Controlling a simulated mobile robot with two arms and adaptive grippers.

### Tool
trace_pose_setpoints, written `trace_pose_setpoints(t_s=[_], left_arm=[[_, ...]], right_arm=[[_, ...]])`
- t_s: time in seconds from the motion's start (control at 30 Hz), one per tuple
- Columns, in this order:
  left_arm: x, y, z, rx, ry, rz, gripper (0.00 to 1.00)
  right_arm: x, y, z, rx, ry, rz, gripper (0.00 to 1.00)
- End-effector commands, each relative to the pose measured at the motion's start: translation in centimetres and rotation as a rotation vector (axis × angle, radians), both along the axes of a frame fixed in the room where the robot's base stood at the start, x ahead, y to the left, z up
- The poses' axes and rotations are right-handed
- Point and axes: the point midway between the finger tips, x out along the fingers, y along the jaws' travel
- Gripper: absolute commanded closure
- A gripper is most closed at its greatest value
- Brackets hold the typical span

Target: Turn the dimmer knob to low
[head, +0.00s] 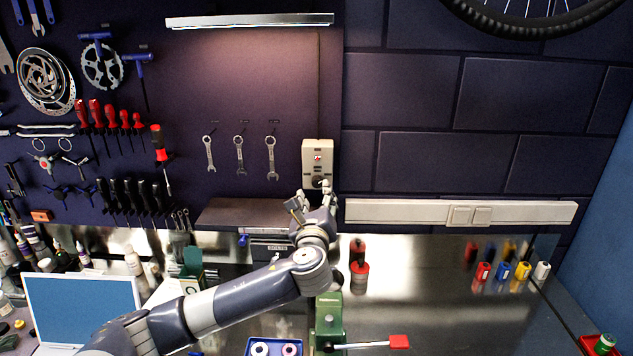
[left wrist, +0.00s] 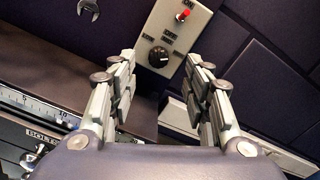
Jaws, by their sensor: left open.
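The dimmer box is a pale wall plate (head: 311,157) on the dark pegboard, below the lit lamp bar. A red switch (left wrist: 183,15) marked ON sits on its upper part. The dark round dimmer knob (left wrist: 158,57) with a pale pointer mark is on its lower part. In the head view the knob (head: 318,182) is partly hidden by my gripper. My left gripper (head: 317,190) is open, with its fingers pointing at the box. In the left wrist view the fingers (left wrist: 162,85) stand either side of the knob's line, apart from it. My right gripper is not in view.
A shelf (head: 240,212) juts out left of the box. A white socket strip (head: 400,212) runs along the wall to the right. A green vise (head: 328,315) and a red bottle (head: 359,275) stand on the bench below. Wrenches (head: 270,158) hang left of the box.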

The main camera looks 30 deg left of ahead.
Motion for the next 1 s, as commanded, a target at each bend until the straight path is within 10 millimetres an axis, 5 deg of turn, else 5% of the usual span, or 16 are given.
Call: trace_pose_setpoints(t_s=[0.17, 0.5, 0.87, 1.0], left_arm=[[2.3, 1.5, 0.3, 0.0, 0.001, 0.002, 0.55], [5.0, 3.1, 0.1, 0.0, 0.0, 0.001, 0.55], [5.2, 3.2, 0.0, -0.001, 0.0, 0.0, 0.55], [5.2, 3.2, 0.0, -0.001, 0.0, 0.0, 0.82]], right_arm=[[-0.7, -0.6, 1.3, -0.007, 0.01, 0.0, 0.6], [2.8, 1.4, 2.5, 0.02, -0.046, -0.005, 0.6], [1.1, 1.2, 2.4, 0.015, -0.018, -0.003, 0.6], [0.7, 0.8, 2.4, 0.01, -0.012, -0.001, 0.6]])
